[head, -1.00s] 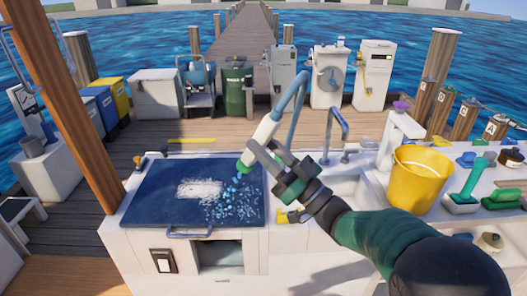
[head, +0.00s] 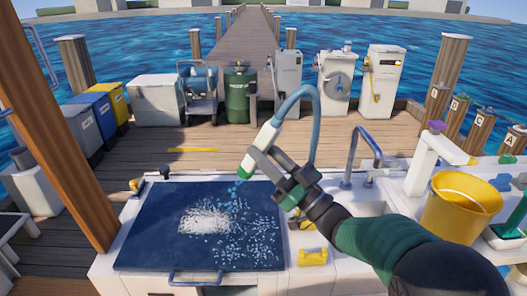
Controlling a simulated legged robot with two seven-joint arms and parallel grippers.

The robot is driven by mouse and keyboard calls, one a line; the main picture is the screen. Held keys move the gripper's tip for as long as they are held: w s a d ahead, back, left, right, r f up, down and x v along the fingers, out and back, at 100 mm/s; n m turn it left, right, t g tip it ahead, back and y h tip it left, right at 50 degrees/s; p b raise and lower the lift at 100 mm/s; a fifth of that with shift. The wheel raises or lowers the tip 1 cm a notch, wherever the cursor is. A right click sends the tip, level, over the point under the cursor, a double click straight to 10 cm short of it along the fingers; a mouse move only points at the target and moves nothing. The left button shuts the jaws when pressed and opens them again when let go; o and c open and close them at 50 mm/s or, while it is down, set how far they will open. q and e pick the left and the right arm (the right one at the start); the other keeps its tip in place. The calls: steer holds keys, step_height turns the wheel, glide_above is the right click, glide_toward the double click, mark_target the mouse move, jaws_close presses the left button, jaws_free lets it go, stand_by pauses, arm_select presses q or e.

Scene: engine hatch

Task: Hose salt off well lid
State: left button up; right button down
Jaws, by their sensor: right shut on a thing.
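The dark blue well lid (head: 160,243) lies flat on the white counter, with a blue handle at its front edge. A white salt patch (head: 205,221) lies near its middle, and pale blue drops are scattered to its right and front. My right gripper (head: 262,160) is shut on the white hose nozzle (head: 265,143) with a green tip, above the lid's back right part. The nozzle is tilted, tip down and left, and blue drops leave it. The blue hose (head: 316,115) arches behind it. My left gripper is not in view.
A yellow bucket (head: 458,207) stands on the counter at the right, beside a white post (head: 432,160). A blue tap (head: 362,155) stands by the sink right of the lid. A yellow piece (head: 312,257) sits at the lid's right front. A brown post (head: 62,165) rises at the left.

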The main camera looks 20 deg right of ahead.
steer(key=f, duration=0.2)
steer(key=f+b, duration=0.1)
steer(key=shift+w+a, duration=0.35)
steer(key=shift+a, duration=0.05)
steer(key=shift+w+a, duration=0.1)
steer(key=shift+a, duration=0.25)
steer(key=shift+w+a+p, duration=0.8)
steer(key=shift+w+a, duration=0.6)
steer(key=shift+a, duration=3.15)
steer(key=shift+s, duration=2.25)
steer(key=shift+s+d+b, duration=0.7)
steer(key=shift+s+d, duration=0.85)
steer(key=shift+d, duration=3)
steer(key=shift+s+a, duration=0.75)
steer(key=shift+s, duration=1.5)
steer(key=w+a+b, duration=0.1)
steer(key=w+a, duration=0.2)
steer(key=a, duration=0.7)
steer(key=shift+w+a, duration=0.15)
